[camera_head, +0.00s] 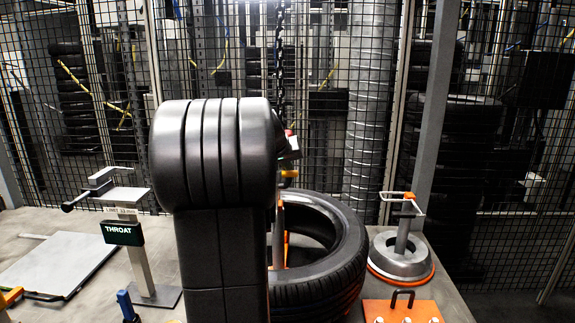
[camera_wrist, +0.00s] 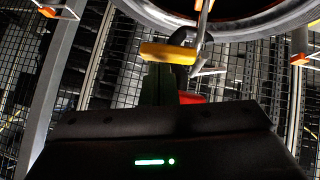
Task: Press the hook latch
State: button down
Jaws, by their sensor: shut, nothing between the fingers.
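The hook hangs on a dark chain (camera_head: 281,60) in the head view, mostly hidden behind my arm. Its yellow latch (camera_head: 289,173) shows just right of my arm. In the wrist view the yellow latch (camera_wrist: 167,52) is a bar across the grey hook (camera_wrist: 195,62). A red part (camera_wrist: 190,97) shows beside it. My gripper (camera_wrist: 160,72) is shut and empty, its dark fingers pointing at the latch. The fingertips are at the latch or very close; contact cannot be told. My gripper is hidden in the head view.
A tyre (camera_head: 345,272) lies below the hook. A grey weight with a handle (camera_head: 400,260) and an orange plate (camera_head: 403,312) are at right. A THROAT stand (camera_head: 140,250) and a flat plate (camera_head: 58,264) are at left. Mesh fencing closes the back.

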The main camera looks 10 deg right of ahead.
jog(key=shift+a, duration=0.2)
jog(key=shift+w+a+b, duration=0.2)
jog(key=shift+a+b, duration=0.1)
jog(key=shift+a, duration=0.3)
jog(key=s+a+r, duration=0.1)
jog(key=s+r, duration=0.2)
jog(key=r, duration=0.2)
jog(key=s+a+r+p, duration=0.1)
jog(key=s+r, duration=0.2)
jog(key=r, duration=0.3)
jog(key=shift+s+a, duration=0.3)
jog(key=shift+a, duration=0.05)
